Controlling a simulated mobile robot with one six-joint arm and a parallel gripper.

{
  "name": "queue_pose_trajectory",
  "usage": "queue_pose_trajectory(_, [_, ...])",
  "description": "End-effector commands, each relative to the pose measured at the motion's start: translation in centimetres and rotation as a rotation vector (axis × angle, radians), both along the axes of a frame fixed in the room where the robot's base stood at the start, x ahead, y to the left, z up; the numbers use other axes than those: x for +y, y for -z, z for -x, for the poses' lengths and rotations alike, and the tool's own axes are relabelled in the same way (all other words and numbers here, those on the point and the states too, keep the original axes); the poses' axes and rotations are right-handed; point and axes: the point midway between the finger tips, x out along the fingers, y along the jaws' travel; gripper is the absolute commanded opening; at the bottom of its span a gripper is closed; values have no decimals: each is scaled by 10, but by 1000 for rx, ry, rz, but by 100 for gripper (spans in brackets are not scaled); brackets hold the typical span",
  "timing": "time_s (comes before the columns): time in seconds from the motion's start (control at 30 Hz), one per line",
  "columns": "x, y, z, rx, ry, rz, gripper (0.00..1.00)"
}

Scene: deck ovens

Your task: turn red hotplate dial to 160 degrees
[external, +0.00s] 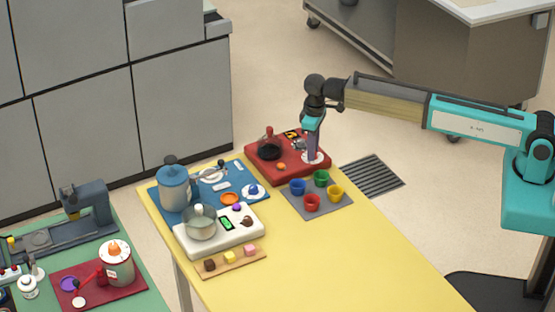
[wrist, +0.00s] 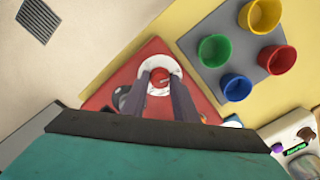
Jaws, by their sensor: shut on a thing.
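The red hotplate (external: 262,155) sits at the far corner of the yellow table, with a dark pot with a red lid knob (external: 269,148) on its left side. My gripper (external: 311,158) reaches straight down over the right side of the hotplate. In the wrist view my gripper (wrist: 159,80) has its two fingers closed on the red dial (wrist: 159,88), which stands on a round white dial plate (wrist: 178,71). The fingers cover part of the plate, and I cannot read the dial's angle. In the wrist view, the red hotplate (wrist: 117,80) shows around the fingers.
Blue, green, red and yellow cups (external: 312,203) stand on a grey mat (external: 328,209) close in front of the hotplate. The table's right front is clear.

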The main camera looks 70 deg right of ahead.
Motion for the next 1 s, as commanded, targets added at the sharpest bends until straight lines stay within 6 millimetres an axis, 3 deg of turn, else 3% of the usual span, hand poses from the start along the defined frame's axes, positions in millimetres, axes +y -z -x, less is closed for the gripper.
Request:
queue_pose_trajectory(0.7, [0, 0, 0, 0, 468, 0, 4])
queue_pose_trajectory(1.0, [0, 0, 0, -1, 561, 0, 4])
